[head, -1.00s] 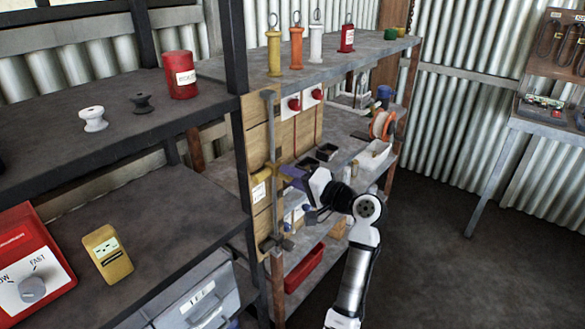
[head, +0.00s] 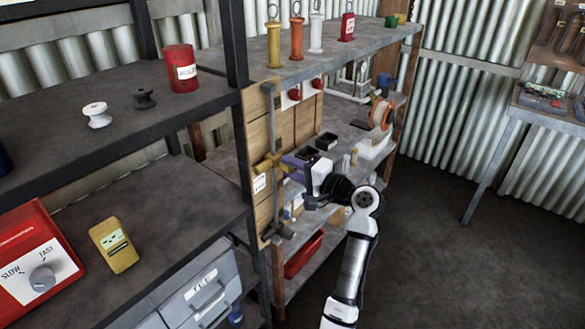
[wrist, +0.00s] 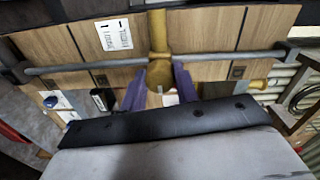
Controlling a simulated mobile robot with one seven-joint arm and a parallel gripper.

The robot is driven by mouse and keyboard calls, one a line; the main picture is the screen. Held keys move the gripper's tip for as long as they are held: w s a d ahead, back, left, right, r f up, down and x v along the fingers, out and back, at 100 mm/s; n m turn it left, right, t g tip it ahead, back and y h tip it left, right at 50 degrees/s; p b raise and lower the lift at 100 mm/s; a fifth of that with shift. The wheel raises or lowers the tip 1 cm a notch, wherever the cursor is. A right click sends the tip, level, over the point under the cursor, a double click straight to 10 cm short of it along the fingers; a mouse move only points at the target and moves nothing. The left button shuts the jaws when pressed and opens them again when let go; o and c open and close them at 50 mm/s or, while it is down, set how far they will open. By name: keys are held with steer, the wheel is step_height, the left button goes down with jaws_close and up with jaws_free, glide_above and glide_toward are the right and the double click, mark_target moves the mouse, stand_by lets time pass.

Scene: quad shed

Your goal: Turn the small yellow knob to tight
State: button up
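The small yellow knob (head: 267,166) sits on a grey rod (head: 271,125) fixed upright to a wooden panel at the shelf's end. In the wrist view the knob (wrist: 160,74) is in the middle, with the rod (wrist: 90,66) running sideways behind it. My gripper (wrist: 160,82) has its two purple fingers on either side of the knob. I cannot tell whether they press on it. In the head view my gripper (head: 287,163) reaches the knob from the right. A white label (wrist: 114,35) is beside the knob; its words are too small to read.
Shelf uprights and the upper shelf (head: 330,58) stand close to my arm. Black bins (head: 326,141) are behind the panel, and a red tray (head: 304,256) is below. A red SLOW/FAST box (head: 35,262) is at left. The floor (head: 440,250) at right is clear.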

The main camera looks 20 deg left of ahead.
steer(key=o, duration=0.4)
steer(key=b+v, duration=0.4)
steer(key=v, duration=0.9)
steer(key=shift+s+d, duration=0.15)
steer(key=shift+d, duration=0.25)
